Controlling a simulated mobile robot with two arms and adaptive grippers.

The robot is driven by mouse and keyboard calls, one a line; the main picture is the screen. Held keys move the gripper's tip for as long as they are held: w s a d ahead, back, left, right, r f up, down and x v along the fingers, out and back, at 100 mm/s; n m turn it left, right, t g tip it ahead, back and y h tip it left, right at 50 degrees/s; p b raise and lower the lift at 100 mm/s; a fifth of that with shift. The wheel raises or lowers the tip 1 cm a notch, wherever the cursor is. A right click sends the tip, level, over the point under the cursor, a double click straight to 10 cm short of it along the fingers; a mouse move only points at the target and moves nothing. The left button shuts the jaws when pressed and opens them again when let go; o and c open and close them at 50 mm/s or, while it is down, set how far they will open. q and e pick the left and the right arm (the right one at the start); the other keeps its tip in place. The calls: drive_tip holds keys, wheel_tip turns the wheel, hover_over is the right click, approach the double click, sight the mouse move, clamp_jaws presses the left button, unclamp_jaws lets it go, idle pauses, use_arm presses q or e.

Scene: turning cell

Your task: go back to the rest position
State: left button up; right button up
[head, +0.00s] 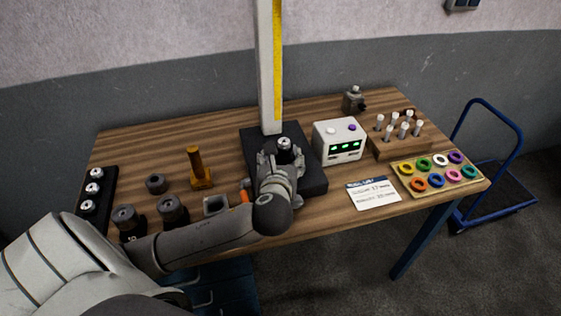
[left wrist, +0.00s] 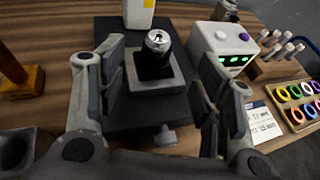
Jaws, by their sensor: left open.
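My left gripper (head: 281,160) is over the black base plate (head: 313,180) of the column stand in the head view. In the left wrist view its two fingers (left wrist: 160,82) are spread wide. Between and beyond them a dark cylindrical part with a shiny metal top (left wrist: 158,42) stands upright on a grey square block (left wrist: 172,80). The fingers show clear gaps to the part on both sides. The part's metal top also shows in the head view (head: 284,143), while the gripper hides much of its lower body. My right gripper is in neither view.
A white box with a green display (head: 339,141) stands right of the base. Farther right are a wooden peg block (head: 400,146), a tray of coloured rings (head: 436,163) and a card (head: 373,193). Left are a yellow-brown stand (head: 199,170) and dark holders (head: 172,210).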

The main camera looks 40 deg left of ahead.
use_arm(q)
drive_tip(key=shift+v, duration=0.8)
